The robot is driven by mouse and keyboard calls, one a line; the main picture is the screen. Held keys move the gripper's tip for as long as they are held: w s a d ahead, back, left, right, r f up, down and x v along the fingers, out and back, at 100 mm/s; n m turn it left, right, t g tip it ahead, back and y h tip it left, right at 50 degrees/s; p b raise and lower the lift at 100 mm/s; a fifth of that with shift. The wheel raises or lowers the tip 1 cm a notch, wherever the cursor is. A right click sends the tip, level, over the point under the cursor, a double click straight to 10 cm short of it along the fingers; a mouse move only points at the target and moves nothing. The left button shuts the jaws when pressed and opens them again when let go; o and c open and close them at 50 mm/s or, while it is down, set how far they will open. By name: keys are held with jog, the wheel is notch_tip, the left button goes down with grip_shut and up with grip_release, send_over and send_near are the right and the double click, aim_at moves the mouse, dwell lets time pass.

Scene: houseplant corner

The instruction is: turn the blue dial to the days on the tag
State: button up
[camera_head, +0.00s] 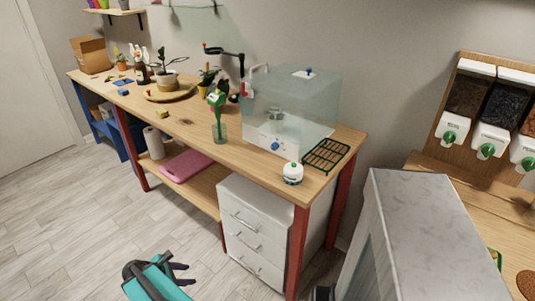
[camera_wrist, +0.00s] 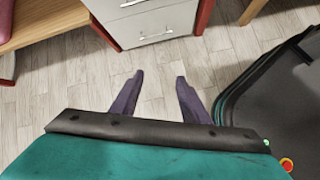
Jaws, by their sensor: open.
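A small blue dial (camera_head: 275,146) sits on the front of the white base of a clear-walled box (camera_head: 305,100) on the wooden bench. Its markings are too small to read. I cannot make out a tag with days on it. My gripper (camera_head: 183,274) is low over the floor in front of the bench, well apart from the dial. In the wrist view my gripper (camera_wrist: 159,78) shows two dark fingers spread apart with only floor between them. The dial does not show in the wrist view.
A white round device (camera_head: 293,175) and a dark wire rack (camera_head: 326,156) lie near the box. White drawers (camera_head: 254,227) stand under the bench. A grey-topped block (camera_head: 430,220) stands at right. Floor at left is clear.

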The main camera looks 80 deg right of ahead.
jog(key=s+d+r+n+h+p, duration=0.1)
jog(key=s+d+r+p, duration=0.15)
jog(key=d+r, duration=0.35)
jog(key=s+d+r+n+g+h+p, duration=0.15)
jog(key=d+r+p, duration=0.25)
jog(key=r, duration=0.4)
jog(key=s+d+r+p, duration=0.3)
jog(key=d+r+p, duration=0.1)
jog(key=r, duration=0.3)
jog(key=n+g+h+p, duration=0.2)
jog(key=n+g+p, duration=0.15)
jog(key=p, duration=0.55)
send_near(272, 147)
jog(key=s+a+v, duration=0.1)
jog(key=v, duration=0.5)
jog(key=shift+d+r+t, duration=0.15)
jog(key=shift+d+t, duration=0.1)
jog(key=shift+t, duration=0.15)
jog(key=shift+d+b, duration=0.1)
jog(key=shift+b, duration=0.2)
jog(key=b+x, duration=0.5)
jog(key=b, duration=0.3)
jog(key=shift+s+d, duration=0.25)
jog(key=shift+d, duration=0.05)
jog(key=shift+p+x, duration=1.25)
jog(key=shift+x, duration=2.7)
